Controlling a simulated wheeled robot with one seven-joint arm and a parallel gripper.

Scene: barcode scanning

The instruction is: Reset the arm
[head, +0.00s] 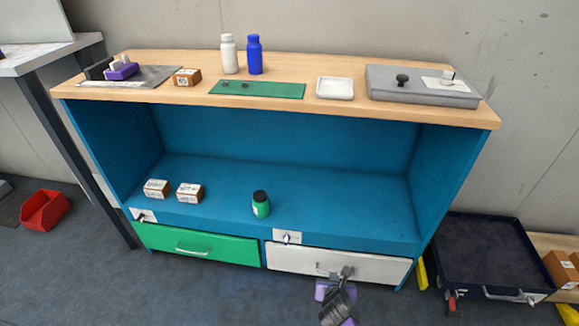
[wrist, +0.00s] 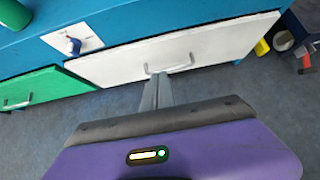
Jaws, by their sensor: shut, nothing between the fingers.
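My gripper (head: 346,271) is low in front of the white drawer (head: 386,269) at the lower right of the blue cabinet. In the wrist view its fingers (wrist: 160,82) are together and empty. Their tips appear close to the drawer's handle (wrist: 168,67); I cannot tell whether they touch it. The white drawer looks shut. My gripper hides part of the handle in the head view.
A green drawer (head: 197,245) is to the left. The cabinet shelf (head: 330,203) holds a green bottle (head: 261,205) and two small boxes. Bottles, a green mat (head: 283,90) and a white tray (head: 335,88) are on top. A dark cart (head: 487,251) stands at right.

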